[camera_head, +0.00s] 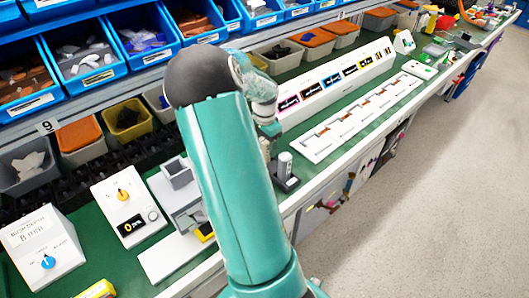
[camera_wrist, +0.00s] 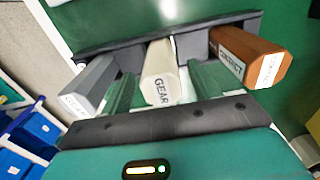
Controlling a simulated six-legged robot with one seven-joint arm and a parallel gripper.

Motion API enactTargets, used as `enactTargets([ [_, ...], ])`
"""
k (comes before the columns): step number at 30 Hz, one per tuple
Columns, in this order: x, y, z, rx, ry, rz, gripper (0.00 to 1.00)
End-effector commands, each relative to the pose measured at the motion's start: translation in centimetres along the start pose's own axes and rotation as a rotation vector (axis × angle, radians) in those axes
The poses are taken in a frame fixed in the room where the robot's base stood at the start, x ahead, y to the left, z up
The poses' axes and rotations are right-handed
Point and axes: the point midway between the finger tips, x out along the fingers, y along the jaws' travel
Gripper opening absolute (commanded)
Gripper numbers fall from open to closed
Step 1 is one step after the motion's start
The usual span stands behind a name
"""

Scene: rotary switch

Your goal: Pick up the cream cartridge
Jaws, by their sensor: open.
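In the wrist view the cream cartridge (camera_wrist: 160,72) is in the middle of a row of three, its end label reading "GEAR". My gripper (camera_wrist: 163,84) is open, with one green finger on each side of the cream cartridge. I cannot tell whether the fingers touch it. A grey cartridge (camera_wrist: 91,86) is on the left and a brown-orange cartridge (camera_wrist: 248,55) on the right. All three sit at a dark rack (camera_wrist: 105,46). In the head view my arm hides much of this spot; a grey upright piece (camera_head: 284,165) shows on a dark base beside my gripper (camera_head: 268,131).
A long white panel (camera_head: 330,137) with slots lies to the right on the green bench. White boxes with an orange knob (camera_head: 122,195) and a blue knob (camera_head: 47,262) stand at the left. Blue bins (camera_head: 147,38) line the back. Open floor (camera_head: 440,180) is at the right.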

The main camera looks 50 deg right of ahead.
Motion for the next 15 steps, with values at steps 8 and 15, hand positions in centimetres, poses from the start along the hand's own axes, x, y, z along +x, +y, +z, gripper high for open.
enactTargets([
  [8,1.9,-0.2,0.0,-0.001,0.0,0.0,0.62],
  [15,1.9,-0.2,0.0,-0.001,0.0,0.0,0.32],
])
